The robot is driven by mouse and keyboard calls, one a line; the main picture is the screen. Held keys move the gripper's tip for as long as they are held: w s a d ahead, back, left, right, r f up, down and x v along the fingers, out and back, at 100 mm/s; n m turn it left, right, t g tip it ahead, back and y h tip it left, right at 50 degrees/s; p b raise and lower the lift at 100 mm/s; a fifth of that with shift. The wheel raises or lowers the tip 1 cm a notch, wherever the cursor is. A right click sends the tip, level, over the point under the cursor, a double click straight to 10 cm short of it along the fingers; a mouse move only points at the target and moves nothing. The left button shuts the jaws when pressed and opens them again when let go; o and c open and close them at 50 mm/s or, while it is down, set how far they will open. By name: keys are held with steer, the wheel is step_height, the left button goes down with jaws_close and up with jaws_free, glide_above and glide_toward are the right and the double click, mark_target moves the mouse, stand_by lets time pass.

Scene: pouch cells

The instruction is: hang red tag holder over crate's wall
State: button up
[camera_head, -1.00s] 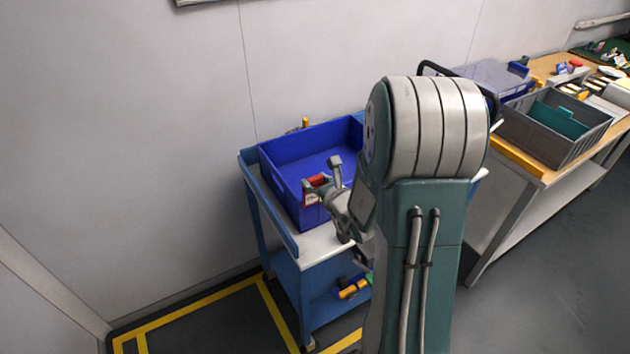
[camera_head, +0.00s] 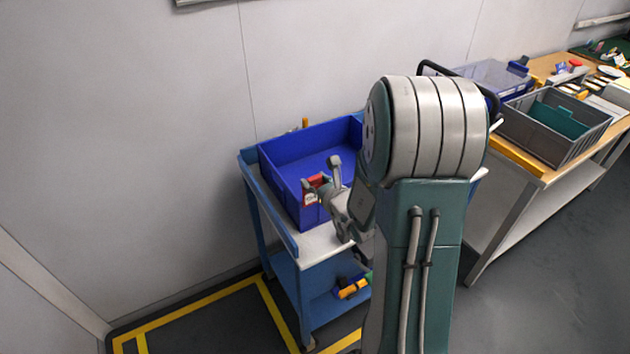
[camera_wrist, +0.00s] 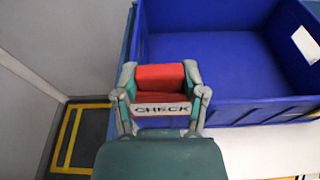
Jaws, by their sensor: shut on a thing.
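The red tag holder (camera_wrist: 160,80) is between the fingers of my gripper (camera_wrist: 160,92) in the wrist view, with a white label reading CHECK facing the camera. It also shows in the head view (camera_head: 311,198), at the near wall of the blue crate. The blue crate (camera_head: 282,187) is open and looks empty; it also shows in the wrist view (camera_wrist: 262,110). My gripper (camera_head: 318,187) is shut on the holder. The holder overlaps the crate's near wall in both views; whether it straddles or touches the rim I cannot tell.
The crate stands on a blue cart (camera_head: 268,208) with a pale top, beside the wall. A grey bin (camera_head: 555,145) holding a teal item and a clear-lidded blue box (camera_head: 487,75) stand at the right. Yellow lines mark the floor.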

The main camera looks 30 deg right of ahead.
steer(key=shift+f, duration=1.75)
steer(key=o, duration=1)
step_height(320, 180, up, 10)
steer(key=shift+f, duration=0.1)
